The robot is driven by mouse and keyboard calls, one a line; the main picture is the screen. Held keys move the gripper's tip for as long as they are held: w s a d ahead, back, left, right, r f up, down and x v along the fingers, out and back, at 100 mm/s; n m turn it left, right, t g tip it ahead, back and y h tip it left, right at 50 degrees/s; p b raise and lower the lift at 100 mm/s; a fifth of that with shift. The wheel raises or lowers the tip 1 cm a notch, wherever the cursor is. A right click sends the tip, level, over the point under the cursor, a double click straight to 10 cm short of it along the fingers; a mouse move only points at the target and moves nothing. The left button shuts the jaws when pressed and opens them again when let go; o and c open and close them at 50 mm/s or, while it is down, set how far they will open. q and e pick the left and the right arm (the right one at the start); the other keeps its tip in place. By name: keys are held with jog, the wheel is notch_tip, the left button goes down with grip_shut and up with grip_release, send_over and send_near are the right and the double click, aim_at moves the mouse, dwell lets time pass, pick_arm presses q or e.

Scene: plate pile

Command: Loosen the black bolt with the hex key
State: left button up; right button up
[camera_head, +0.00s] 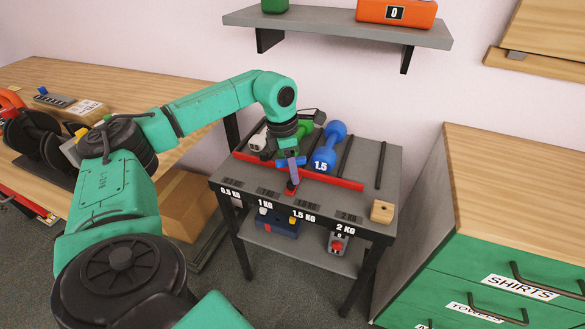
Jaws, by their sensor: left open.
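I cannot make out a black bolt or a hex key in the head view. My left arm reaches in from the left, and my left gripper (290,168) is over the grey rack table (352,212). A small wooden block (382,211) sits at the table's front right corner. My right gripper is not in view.
A blue dumbbell marked 1.5 (326,153) and a green one (305,129) lie on the rack behind a red bar (335,180). A grey wall shelf (335,27) hangs above. A wood-topped green drawer cabinet (510,200) stands right, a workbench (110,80) left.

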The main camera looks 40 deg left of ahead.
pick_arm(q)
jog(key=shift+f, duration=0.25)
jog(key=shift+w, duration=0.1)
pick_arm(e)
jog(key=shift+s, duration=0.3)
pick_arm(q)
grip_shut()
jog(key=n+p, duration=0.1)
jog(key=n, duration=0.1)
jog(key=shift+r+n+y, duration=0.1)
jog(key=shift+n+y, duration=0.2)
jog(key=n+p, duration=0.1)
jog(key=n, duration=0.5)
jog(key=shift+y, duration=0.4)
jog(key=n+p, duration=0.1)
jog(key=n, duration=0.6)
jog(key=shift+a+y+p, duration=0.15)
jog(key=shift+y+p, duration=0.15)
jog(key=shift+y, duration=0.1)
jog(key=shift+a+n, duration=0.1)
jog(key=shift+n, duration=0.7)
grip_release()
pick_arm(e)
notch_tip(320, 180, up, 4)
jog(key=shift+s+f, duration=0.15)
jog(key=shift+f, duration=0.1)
